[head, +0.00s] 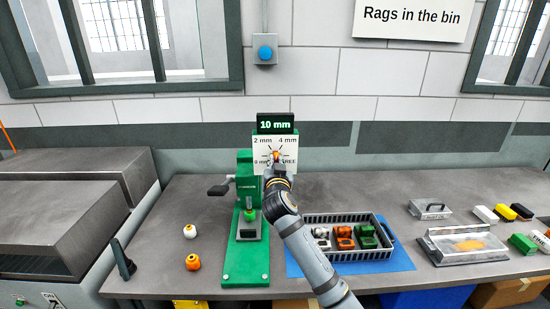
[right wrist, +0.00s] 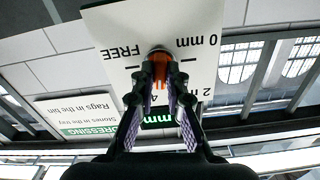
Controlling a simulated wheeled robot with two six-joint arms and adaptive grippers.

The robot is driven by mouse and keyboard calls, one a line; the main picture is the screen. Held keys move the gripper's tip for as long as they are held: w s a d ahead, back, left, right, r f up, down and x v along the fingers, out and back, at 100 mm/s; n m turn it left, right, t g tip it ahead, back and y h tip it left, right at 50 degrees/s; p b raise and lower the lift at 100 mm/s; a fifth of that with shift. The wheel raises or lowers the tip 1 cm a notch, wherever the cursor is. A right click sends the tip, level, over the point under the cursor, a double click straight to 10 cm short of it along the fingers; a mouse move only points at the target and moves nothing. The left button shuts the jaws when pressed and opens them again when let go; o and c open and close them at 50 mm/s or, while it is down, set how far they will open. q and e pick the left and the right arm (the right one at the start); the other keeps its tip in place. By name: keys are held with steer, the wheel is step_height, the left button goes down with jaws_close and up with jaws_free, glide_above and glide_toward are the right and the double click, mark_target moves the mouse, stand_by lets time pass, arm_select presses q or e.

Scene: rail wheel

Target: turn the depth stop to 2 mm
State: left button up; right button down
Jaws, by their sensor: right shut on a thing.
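The depth stop is a white dial plate (head: 288,142) on the green press (head: 246,215), with marks 0 mm, 2 mm, 4 mm and FREE. An orange knob (head: 276,155) sits at its middle. Above it a black display (head: 277,124) reads 10 mm in green. My right gripper (head: 277,164) is shut on the knob. In the right wrist view the plate (right wrist: 205,25) appears upside down, and the fingers (right wrist: 160,88) stand on both sides of the orange knob (right wrist: 160,72). Which mark the knob points at I cannot tell. My left gripper is not in view.
A grey crate (head: 309,252) with several coloured parts stands on a blue mat (head: 399,260), right of my right arm.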

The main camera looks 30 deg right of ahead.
steer(key=shift+n+p, duration=0.4)
steer(key=shift+n, duration=0.4)
steer(key=shift+f+n, duration=0.1)
steer(key=shift+n, duration=0.2)
steer(key=shift+n+p, duration=0.6)
steer(key=n+p, duration=0.2)
steer(key=shift+n, duration=0.7)
